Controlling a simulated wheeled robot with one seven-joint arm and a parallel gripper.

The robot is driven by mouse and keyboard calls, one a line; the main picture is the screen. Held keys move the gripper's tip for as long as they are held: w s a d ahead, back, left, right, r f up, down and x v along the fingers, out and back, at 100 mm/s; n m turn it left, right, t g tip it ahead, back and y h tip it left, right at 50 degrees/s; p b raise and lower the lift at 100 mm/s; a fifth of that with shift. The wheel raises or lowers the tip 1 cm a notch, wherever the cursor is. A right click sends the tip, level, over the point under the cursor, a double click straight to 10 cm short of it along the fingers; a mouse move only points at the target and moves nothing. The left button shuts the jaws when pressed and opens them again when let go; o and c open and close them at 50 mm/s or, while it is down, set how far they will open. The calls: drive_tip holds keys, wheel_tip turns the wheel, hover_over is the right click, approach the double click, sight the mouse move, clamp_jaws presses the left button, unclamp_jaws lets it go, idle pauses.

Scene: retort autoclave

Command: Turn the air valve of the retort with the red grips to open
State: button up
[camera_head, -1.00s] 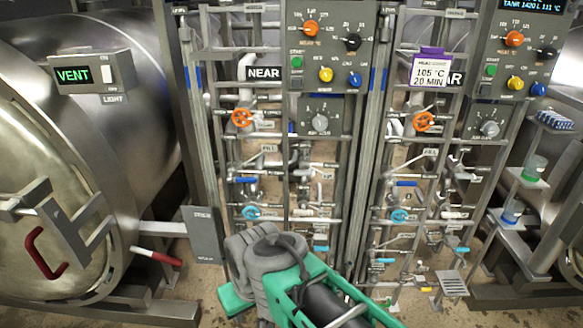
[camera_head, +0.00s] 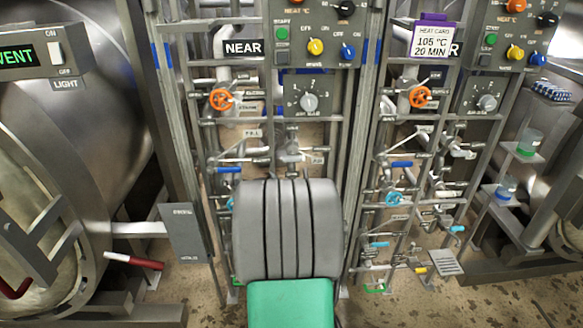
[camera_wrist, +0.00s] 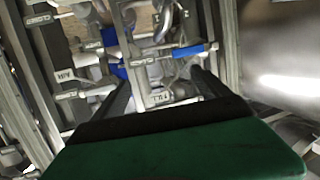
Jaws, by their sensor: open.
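The retort with red grips (camera_head: 18,288) is the large steel vessel at the left of the head view. The valve frame beside it, under the NEAR sign (camera_head: 243,47), carries an orange handwheel (camera_head: 221,99) and a blue lever (camera_head: 228,170). My gripper (camera_wrist: 161,76) is open and empty in the wrist view, pointing into pipework. I cannot tell which handle is the air valve. My arm hides the gripper in the head view.
A second valve frame stands to the right, with an orange wheel (camera_head: 420,97) and a purple-topped heat card (camera_head: 432,38). A grey box (camera_head: 184,232) and metal posts flank the near frame. Shelves with beakers (camera_head: 527,143) stand at the far right.

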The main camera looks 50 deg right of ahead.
sight(294, 160)
drive_tip(key=shift+o, duration=0.6)
drive_tip(key=s+d+m+h, duration=0.2)
drive_tip(key=s+d+h, duration=0.2)
drive_tip(key=s+d, duration=0.3)
drive_tip(key=d, duration=0.3)
drive_tip(key=shift+s+m+h, duration=0.2)
drive_tip(key=shift+m+h, duration=0.1)
drive_tip(key=shift+m, duration=0.1)
drive_tip(key=p+x, duration=0.1)
drive_tip(key=x, duration=0.6)
drive_tip(key=shift+w+d, duration=0.1)
drive_tip(key=shift+w, duration=0.1)
drive_tip(key=shift+c, duration=0.2)
drive_tip(key=c, duration=1.3)
